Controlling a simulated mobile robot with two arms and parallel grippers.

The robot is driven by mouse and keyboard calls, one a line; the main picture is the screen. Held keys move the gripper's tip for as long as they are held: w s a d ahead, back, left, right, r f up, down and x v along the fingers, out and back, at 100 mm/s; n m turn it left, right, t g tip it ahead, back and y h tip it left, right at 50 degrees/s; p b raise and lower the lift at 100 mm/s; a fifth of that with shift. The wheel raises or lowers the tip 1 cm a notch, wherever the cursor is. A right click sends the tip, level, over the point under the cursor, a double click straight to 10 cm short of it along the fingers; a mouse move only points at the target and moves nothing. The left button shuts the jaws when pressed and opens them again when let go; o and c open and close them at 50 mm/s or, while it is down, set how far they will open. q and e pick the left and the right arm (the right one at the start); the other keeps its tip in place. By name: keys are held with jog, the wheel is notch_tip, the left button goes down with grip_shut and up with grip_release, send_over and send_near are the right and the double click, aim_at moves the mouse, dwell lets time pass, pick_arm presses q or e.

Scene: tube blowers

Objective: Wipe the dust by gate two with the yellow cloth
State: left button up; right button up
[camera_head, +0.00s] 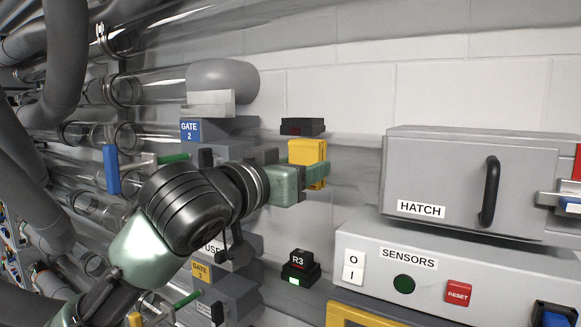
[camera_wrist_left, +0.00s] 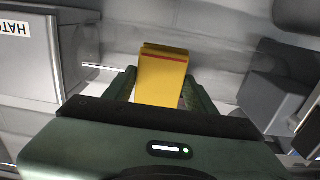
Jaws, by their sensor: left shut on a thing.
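My left gripper (camera_head: 312,178) is shut on the yellow cloth (camera_head: 305,152), a folded block held up near the wall, right of the gate two box. In the left wrist view the cloth (camera_wrist_left: 162,75) stands out between the two green fingers (camera_wrist_left: 160,90), with a red stripe near its far end. The blue GATE 2 label (camera_head: 190,130) is on a grey box left of the cloth. Darker grey smudges show on the wall beside the cloth, but I cannot tell whether they are dust or shadow. My right gripper is not in view.
A grey HATCH box (camera_head: 445,180) with a black handle stands at the right, above the SENSORS panel (camera_head: 410,262). A black R3 module (camera_head: 299,266) sits below the cloth. Clear tubes (camera_head: 165,88) and thick grey pipes (camera_head: 60,60) fill the left.

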pick_arm(q)
jog(key=w+a+p, duration=0.1)
jog(key=a, duration=0.1)
jog(key=w+a+p, duration=0.1)
jog(key=w+a, duration=0.1)
jog(key=shift+w+a, duration=0.15)
jog(key=shift+w, duration=0.05)
dwell(1.1)
jog(key=shift+s, duration=0.1)
jog(key=shift+v, duration=2.85)
jog(key=v, duration=0.3)
